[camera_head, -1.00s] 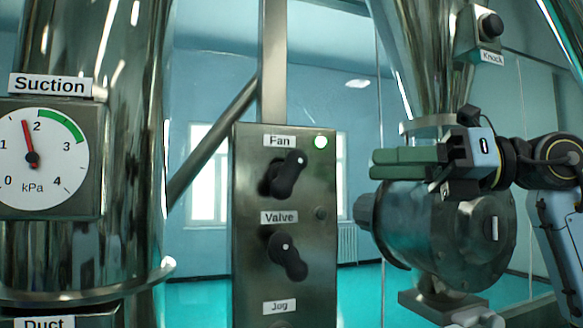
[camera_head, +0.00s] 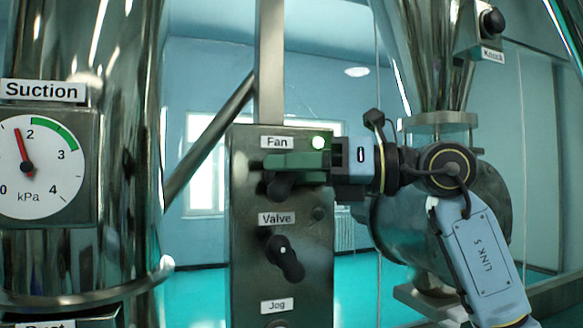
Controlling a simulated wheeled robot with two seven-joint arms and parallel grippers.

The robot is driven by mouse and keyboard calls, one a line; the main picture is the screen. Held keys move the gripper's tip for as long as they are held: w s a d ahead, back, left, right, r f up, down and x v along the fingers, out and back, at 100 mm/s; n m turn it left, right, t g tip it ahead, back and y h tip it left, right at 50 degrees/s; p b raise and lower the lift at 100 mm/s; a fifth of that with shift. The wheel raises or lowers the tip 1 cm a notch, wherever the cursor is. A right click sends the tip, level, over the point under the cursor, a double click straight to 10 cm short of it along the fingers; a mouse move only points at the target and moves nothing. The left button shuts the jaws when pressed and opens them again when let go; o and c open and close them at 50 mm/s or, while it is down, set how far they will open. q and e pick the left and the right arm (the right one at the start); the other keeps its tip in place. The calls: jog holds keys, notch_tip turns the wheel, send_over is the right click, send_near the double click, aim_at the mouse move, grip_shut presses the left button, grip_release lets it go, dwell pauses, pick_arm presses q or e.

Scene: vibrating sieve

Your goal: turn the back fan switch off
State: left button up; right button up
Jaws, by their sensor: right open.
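The fan switch (camera_head: 280,187) is a black rotary knob under the "Fan" label (camera_head: 276,142) on the grey control panel (camera_head: 250,240). My left gripper is not in view.
The valve knob (camera_head: 284,257) sits lower on the same panel, above the "Jog" label (camera_head: 277,305). The suction gauge (camera_head: 35,168) is at left on a steel cylinder. A knock button (camera_head: 491,22) is at upper right.

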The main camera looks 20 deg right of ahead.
grip_shut()
jog(key=shift+r+h+p, duration=0.2)
jog(key=shift+h+p, duration=0.1)
jog(key=shift+p, duration=0.45)
jog(key=n+h+p, duration=0.1)
jog(key=h+p, duration=0.1)
jog(key=p, duration=0.1)
jog(key=n+g+h+p, duration=0.1)
jog(key=p, duration=0.1)
jog(key=n+g+h+p, duration=0.1)
jog(key=h+p, duration=0.1)
jog(key=p, duration=0.1)
jog(key=shift+a+r+h+p, duration=0.2)
jog(key=shift+a+h+p, duration=0.1)
jog(key=shift+a, duration=0.05)
jog(key=shift+a+f+n+h+p, duration=0.15)
jog(key=shift+n+h+p, duration=0.15)
jog(key=shift+h+p, duration=0.7)
jog(key=shift+a+f+n+h+p, duration=0.15)
jog(key=shift+n+h+p, duration=0.15)
jog(key=shift+h+p, duration=0.5)
jog(key=shift+h, duration=0.3)
